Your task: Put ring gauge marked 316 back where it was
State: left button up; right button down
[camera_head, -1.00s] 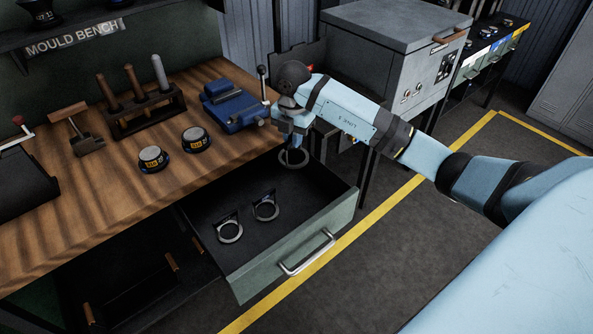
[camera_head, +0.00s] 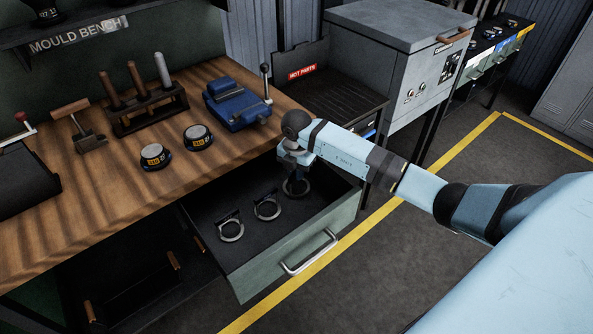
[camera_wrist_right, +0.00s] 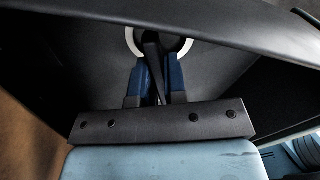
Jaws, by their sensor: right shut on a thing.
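The ring gauge (camera_head: 297,188) in my right gripper (camera_head: 296,172) is a round metal ring. It is inside the open drawer (camera_head: 290,246), at the right end of a row with two other ring gauges (camera_head: 231,231) (camera_head: 268,209). In the right wrist view, my right gripper (camera_wrist_right: 160,84) has its blue fingers shut on the ring's dark handle, with the pale ring (camera_wrist_right: 184,46) just beyond them. Its marking cannot be read. I cannot tell whether the ring touches the drawer floor. My left gripper is not in view.
The wooden bench (camera_head: 110,190) holds two round labelled moulds (camera_head: 156,157) (camera_head: 198,138), a blue vise (camera_head: 237,104) and a tool rack (camera_head: 149,112). A hot parts tray (camera_head: 335,95) stands right of the bench. The drawer's front wall lies close to my right wrist.

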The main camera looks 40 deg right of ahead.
jog(key=shift+f, duration=0.15)
jog(key=c, duration=1.2)
grip_release()
jog(key=shift+o, duration=0.2)
jog(key=shift+r, duration=0.3)
notch_tip(320, 180, up, 12)
jog(key=shift+f, duration=0.15)
